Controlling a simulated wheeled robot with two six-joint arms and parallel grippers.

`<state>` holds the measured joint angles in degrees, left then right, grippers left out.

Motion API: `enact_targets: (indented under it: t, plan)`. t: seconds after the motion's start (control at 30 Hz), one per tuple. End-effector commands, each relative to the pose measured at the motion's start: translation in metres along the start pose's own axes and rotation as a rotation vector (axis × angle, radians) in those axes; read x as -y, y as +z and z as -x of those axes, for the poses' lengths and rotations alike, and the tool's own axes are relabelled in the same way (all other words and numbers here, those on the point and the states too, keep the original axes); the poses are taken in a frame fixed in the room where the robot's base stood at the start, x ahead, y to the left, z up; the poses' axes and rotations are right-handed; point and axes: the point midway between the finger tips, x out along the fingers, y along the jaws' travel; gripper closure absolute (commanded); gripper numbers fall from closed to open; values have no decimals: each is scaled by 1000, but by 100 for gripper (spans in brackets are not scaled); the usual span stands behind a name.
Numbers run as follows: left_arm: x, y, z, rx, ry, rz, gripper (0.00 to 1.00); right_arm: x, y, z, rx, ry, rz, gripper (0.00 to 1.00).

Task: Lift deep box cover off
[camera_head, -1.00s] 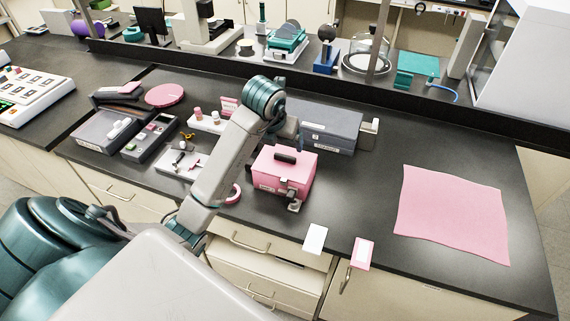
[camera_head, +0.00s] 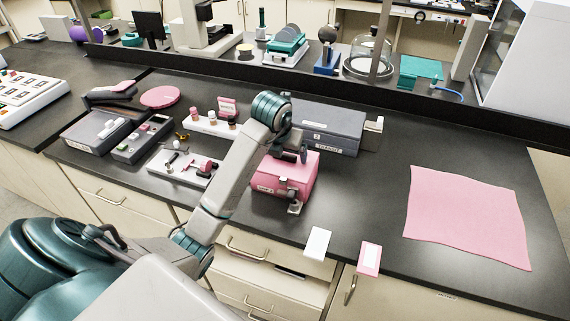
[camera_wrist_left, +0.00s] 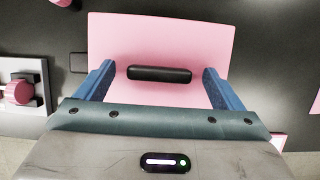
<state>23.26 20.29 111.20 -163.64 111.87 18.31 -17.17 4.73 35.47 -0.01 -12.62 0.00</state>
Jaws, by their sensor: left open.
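The pink deep box (camera_head: 275,203) stands on the black bench with its pink cover (camera_head: 302,164) on top. In the left wrist view the cover (camera_wrist_left: 160,40) fills the middle, with a black bar handle (camera_wrist_left: 159,74) across it. My left gripper (camera_head: 290,152) is above the cover, partly hiding the handle in the head view. Its blue fingers (camera_wrist_left: 159,80) are spread wide in the left wrist view, one on each side of the handle and apart from it. A latch (camera_head: 293,208) shows at the box's front. My right gripper is not in view.
A grey case (camera_head: 325,130) stands just behind the box. A white tray with small tools (camera_head: 183,167) and dark grey cases (camera_head: 100,128) are to the left. A pink cloth (camera_head: 465,215) lies at right, with bare bench between it and the box.

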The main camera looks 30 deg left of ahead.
Motion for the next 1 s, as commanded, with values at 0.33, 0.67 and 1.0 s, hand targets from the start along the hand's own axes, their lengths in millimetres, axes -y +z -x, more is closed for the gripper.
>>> enact_targets:
  t: [0.33, 0.67, 1.0]
  plan:
    - [0, 1, -3, 2, 0, -1, 29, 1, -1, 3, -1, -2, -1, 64]
    - [0, 1, -3, 3, -1, -1, 61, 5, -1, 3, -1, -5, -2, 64]
    - [-7, 9, 4, 3, 0, -2, 61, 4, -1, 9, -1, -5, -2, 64]
